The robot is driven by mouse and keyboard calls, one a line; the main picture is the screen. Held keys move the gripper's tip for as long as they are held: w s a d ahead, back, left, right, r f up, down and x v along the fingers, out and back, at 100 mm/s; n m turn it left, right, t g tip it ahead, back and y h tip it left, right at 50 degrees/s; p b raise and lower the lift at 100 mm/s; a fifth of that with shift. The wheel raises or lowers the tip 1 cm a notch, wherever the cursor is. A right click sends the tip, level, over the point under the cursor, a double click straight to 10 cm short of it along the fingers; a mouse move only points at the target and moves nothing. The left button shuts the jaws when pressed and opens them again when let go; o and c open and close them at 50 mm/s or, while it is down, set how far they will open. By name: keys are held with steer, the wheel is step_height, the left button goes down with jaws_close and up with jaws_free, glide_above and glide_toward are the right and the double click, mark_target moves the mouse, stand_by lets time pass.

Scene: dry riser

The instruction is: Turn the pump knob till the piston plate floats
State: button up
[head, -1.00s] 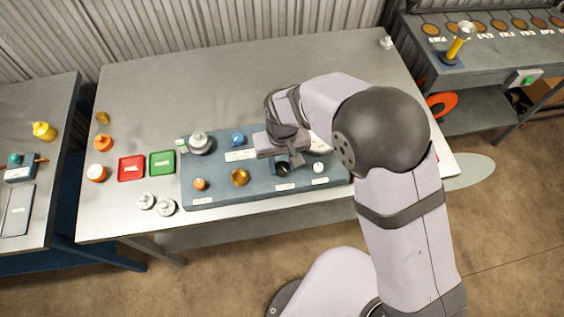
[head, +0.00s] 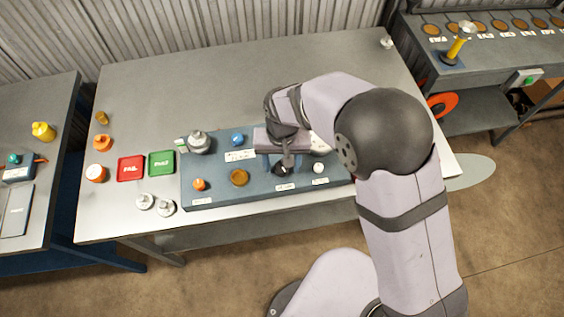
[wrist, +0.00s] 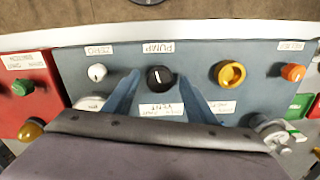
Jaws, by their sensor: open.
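The pump knob (wrist: 160,78) is round and black with a white pointer line, beside a label reading PUMP on the blue-grey panel (wrist: 205,60). In the head view the knob (head: 282,170) is partly covered by my gripper (head: 281,163). In the wrist view the blue fingers of my gripper (wrist: 160,86) stand apart, one on each side of the knob, with gaps between them and it. A silver stepped round piece (head: 199,142) at the panel's back left may be the piston plate; I cannot tell whether it floats. It shows partly in the wrist view (wrist: 272,130).
A gold knob (wrist: 229,74) and an orange knob (wrist: 292,72) sit to one side of the pump knob, a white knob (wrist: 97,72) to the other. Red (head: 131,168) and green (head: 162,163) trays lie left of the panel. The table's back is largely clear.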

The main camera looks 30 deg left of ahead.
steer(key=shift+r, duration=0.1)
steer(key=shift+r+b, duration=1.3)
steer(key=shift+r, duration=2.3)
